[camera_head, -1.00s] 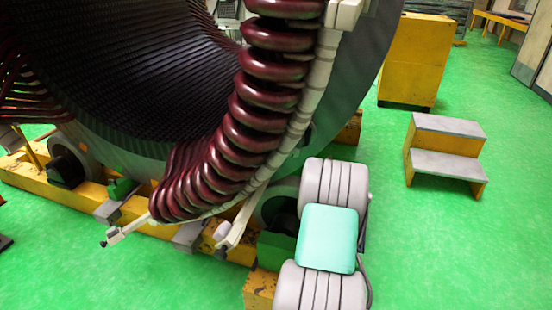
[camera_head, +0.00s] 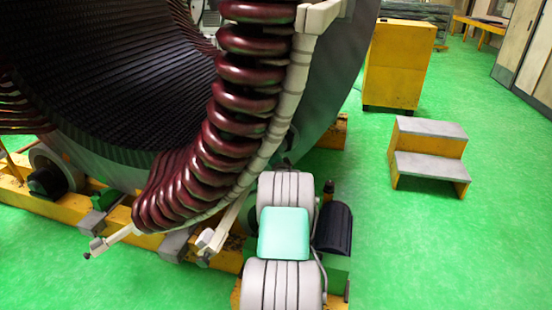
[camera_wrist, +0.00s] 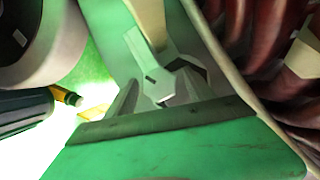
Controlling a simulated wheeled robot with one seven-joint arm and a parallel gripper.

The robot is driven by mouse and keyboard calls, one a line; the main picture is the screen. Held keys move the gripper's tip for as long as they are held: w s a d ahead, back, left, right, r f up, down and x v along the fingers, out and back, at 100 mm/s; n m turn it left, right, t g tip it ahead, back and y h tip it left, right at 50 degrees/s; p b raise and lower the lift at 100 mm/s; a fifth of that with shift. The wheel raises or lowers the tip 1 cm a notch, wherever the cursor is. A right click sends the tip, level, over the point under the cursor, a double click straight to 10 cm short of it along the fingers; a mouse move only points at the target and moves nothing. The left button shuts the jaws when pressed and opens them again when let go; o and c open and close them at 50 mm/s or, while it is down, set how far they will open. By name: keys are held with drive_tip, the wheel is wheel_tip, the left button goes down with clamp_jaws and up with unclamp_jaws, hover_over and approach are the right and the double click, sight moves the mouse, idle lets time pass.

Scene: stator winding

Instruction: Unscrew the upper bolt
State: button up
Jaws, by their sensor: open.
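In the wrist view, a beige bar (camera_wrist: 150,20) comes down from the top to a pale grey angular piece (camera_wrist: 160,75) with a small dark slot. A dark grey faceted shape beside it may be a bolt head (camera_wrist: 193,68), but I cannot tell for sure. Grey tapered pieces around the pale piece look like the fingers of my gripper (camera_wrist: 162,95). They stand apart, with nothing visibly held. A beige clamp bar end (camera_head: 212,240) shows at the lower coil edge.
Dark red coils (camera_head: 235,125) curve around the stator bore. A dark motor (camera_head: 334,226) stands beside my arm. Yellow steps (camera_head: 430,150) stand at right on open green floor.

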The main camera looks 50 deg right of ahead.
drive_tip(key=shift+w+d+f, duration=0.1)
drive_tip(key=shift+w+d, duration=0.05)
drive_tip(key=shift+d, duration=0.15)
clamp_jaws()
drive_tip(key=shift+a+f, duration=0.1)
drive_tip(key=shift+a, duration=0.1)
drive_tip(key=shift+d, duration=0.1)
idle(0.4)
